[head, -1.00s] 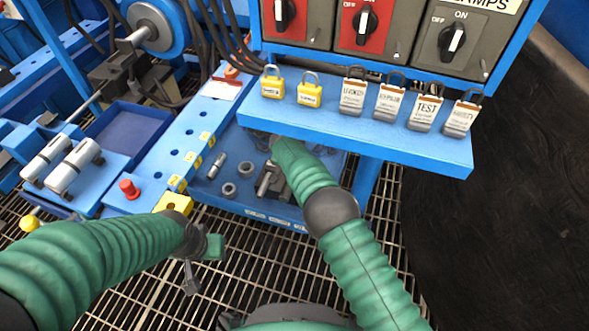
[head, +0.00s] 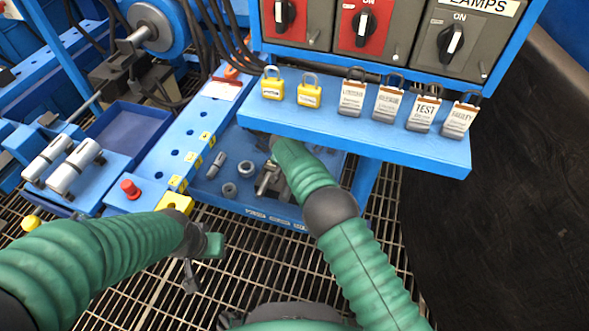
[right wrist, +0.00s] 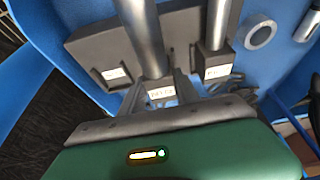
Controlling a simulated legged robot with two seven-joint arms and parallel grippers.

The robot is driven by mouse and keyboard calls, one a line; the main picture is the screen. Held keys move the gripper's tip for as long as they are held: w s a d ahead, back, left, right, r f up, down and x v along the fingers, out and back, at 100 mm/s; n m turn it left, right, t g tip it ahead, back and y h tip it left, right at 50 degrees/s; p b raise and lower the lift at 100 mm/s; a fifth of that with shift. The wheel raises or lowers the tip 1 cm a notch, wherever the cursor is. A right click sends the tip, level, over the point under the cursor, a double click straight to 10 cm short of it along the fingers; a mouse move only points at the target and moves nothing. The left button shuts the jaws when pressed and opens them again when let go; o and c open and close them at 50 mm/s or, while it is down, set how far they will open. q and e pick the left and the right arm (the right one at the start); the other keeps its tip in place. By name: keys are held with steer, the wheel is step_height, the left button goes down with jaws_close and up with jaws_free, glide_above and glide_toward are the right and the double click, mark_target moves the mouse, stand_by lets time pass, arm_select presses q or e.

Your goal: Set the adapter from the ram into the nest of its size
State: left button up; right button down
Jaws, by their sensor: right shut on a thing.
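In the head view my right arm reaches under the blue shelf into a blue tray (head: 225,202); its fingertips are hidden there. In the right wrist view my right gripper (right wrist: 165,92) is shut at the foot of an upright metal cylinder (right wrist: 142,35) with a white label; the exact contact is unclear. A second labelled cylinder (right wrist: 217,25) stands to its right, by a dark grey block (right wrist: 90,45). Which piece is the ram's adapter, and which nest fits it, I cannot tell. My left gripper (head: 192,275) hangs over the grating, its jaw opening unclear.
Two grey rings (head: 246,169) (head: 229,190) and a short rod (head: 216,166) lie in the tray. Beside it runs a blue rail (head: 172,160) with holes and yellow labels. The shelf (head: 370,135) with several padlocks overhangs my right arm. A red button (head: 130,189) is at left.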

stand_by(0.3)
steer(key=shift+w+f+b, duration=0.1)
steer(key=shift+f+b, duration=0.35)
steer(key=shift+f, duration=0.05)
steer(key=shift+f, duration=0.1)
steer(key=c, duration=0.9)
jaws_free()
steer(key=shift+o, duration=0.4)
steer(key=shift+f, duration=0.1)
